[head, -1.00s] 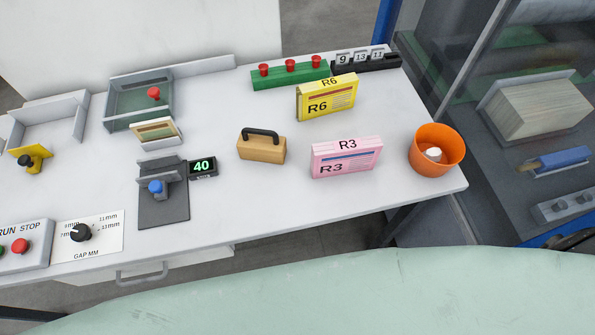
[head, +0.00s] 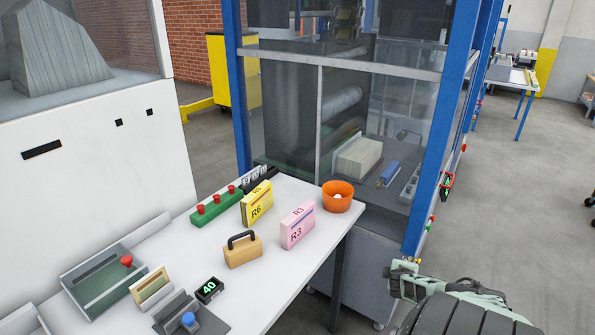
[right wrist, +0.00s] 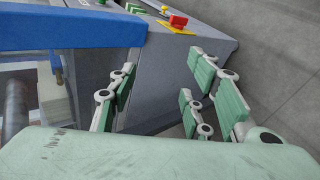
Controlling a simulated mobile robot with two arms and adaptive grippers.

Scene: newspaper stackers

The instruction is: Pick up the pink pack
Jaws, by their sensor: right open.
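The pink pack (head: 298,226), marked R3, stands upright on the white table (head: 290,290) near its right edge in the head view. Nothing touches it. My right gripper (head: 402,270) shows at the lower right of the head view, off the table and to the right of the pack. In the right wrist view the right gripper (right wrist: 160,98) is open and empty, with its green-padded fingers apart. The pack is not in the right wrist view. My left gripper is not in view.
A yellow R6 pack (head: 257,204) stands left of the pink pack, and an orange cup (head: 337,197) behind it at right. A wooden block with a handle (head: 243,250) is in front. A blue-framed machine (head: 432,150) rises beyond the table. Open floor (head: 530,190) lies at right.

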